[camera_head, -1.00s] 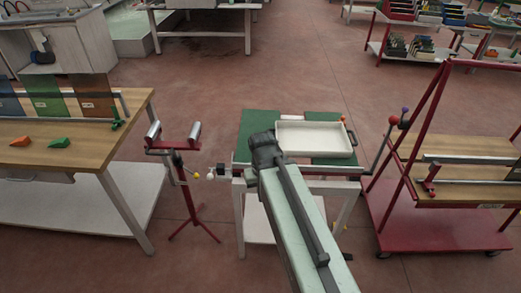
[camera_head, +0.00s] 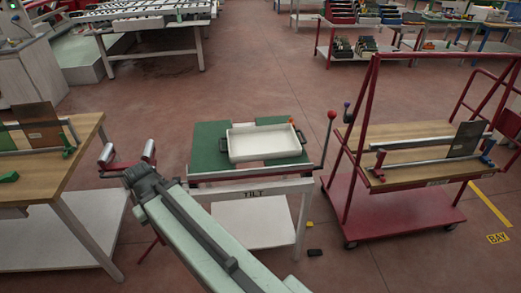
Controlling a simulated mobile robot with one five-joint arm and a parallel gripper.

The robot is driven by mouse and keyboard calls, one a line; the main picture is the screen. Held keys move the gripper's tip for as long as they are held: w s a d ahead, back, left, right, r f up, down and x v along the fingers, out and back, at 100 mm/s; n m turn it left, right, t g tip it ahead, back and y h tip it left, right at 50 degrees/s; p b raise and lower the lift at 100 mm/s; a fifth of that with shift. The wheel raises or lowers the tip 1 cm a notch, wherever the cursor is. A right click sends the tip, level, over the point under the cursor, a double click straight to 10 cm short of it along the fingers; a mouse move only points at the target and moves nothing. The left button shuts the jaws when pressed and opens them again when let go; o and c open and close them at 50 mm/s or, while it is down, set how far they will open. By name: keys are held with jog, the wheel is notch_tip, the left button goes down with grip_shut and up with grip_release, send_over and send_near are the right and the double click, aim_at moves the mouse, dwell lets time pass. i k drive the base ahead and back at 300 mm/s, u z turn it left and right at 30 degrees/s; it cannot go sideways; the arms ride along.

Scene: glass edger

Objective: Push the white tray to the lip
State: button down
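The white tray (camera_head: 265,143) is shallow, rectangular and empty. It lies on the green top of a small table (camera_head: 209,150) marked TILT, towards the right and back of that top. My pale green arm reaches up from the bottom to a dark joint left of the table. My gripper's fingers do not show, so I cannot see whether they are open or shut.
A red-handled lever (camera_head: 331,116) stands at the table's right corner. A red cart (camera_head: 395,215) with a wooden top is to the right. A wooden bench (camera_head: 70,155) and a red roller stand (camera_head: 108,155) are to the left. A small black object (camera_head: 314,252) lies on the floor.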

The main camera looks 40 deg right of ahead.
aim_at(252, 144)
jog(key=u, duration=0.05)
jog(key=i, duration=0.95)
jog(key=z, duration=0.1)
